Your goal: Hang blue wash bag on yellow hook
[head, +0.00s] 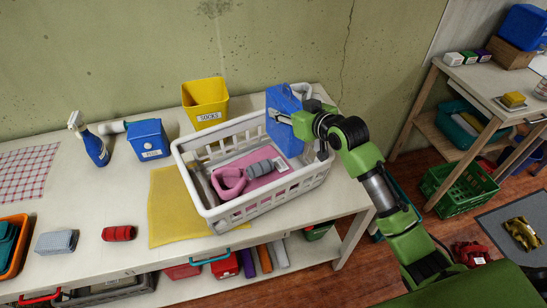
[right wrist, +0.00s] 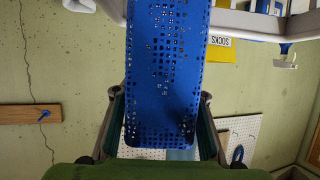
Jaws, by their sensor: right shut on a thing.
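The blue wash bag (head: 284,118) is perforated and is held up at the back right end of the white basket in the head view. In the right wrist view the blue wash bag (right wrist: 165,70) fills the middle, between the fingers. My right gripper (head: 293,119) is shut on it; its fingers also show in the right wrist view (right wrist: 160,125), one on each side of the bag. I see no yellow hook in either view. My left gripper is not in view.
The white laundry basket (head: 188,187) stands on the table (head: 80,205), holding pink items. Behind it is a yellow SOCKS bin (head: 205,99); a blue labelled box (head: 147,138) is to its left. A wooden wall board (right wrist: 25,111) carries a blue hook (right wrist: 44,115). A shelf unit (head: 425,85) stands right.

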